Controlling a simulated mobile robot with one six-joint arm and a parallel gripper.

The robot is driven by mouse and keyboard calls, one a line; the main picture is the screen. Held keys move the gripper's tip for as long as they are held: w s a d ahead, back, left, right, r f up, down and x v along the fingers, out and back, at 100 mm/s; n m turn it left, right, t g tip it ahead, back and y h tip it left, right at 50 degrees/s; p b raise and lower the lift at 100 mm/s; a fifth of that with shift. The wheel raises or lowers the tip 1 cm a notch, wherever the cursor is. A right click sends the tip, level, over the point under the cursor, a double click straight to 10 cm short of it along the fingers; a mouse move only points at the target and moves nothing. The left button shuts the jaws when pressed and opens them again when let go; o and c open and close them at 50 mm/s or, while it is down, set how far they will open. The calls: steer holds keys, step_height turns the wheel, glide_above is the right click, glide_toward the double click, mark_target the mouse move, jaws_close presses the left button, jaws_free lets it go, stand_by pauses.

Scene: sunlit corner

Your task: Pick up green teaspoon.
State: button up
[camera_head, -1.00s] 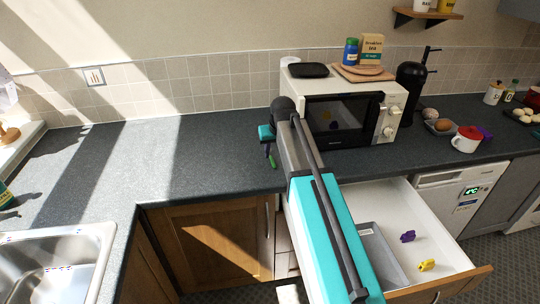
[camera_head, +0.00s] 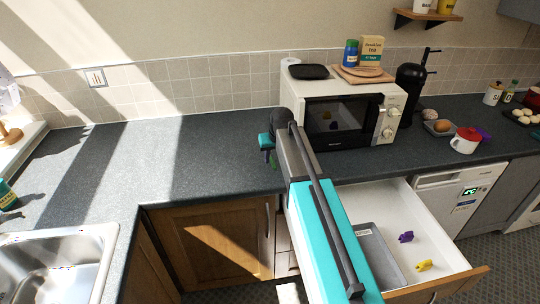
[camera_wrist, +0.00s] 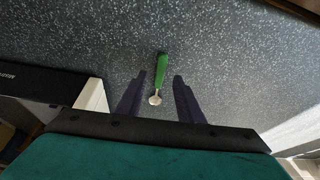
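The green teaspoon (camera_wrist: 162,68) lies on the dark speckled worktop in the wrist view. Its green handle points away from my gripper and its silvery bowl is nearer to me. My gripper (camera_wrist: 159,79) is open, with one dark finger on each side of the spoon and a gap to both; nothing is held. In the head view, my gripper (camera_head: 268,157) is low over the counter, left of the microwave. Only a little green of the teaspoon (camera_head: 275,165) shows there beside the fingers; my arm and gripper hide the rest.
The white microwave (camera_head: 345,118) stands close to the right of my gripper. An open drawer (camera_head: 440,245) under the counter holds a grey tray (camera_head: 383,250) and small purple and yellow items. The worktop (camera_head: 190,160) to the left is clear up to the sink (camera_head: 62,262).

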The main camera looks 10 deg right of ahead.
steer(key=shift+x, duration=0.95)
jaws_close()
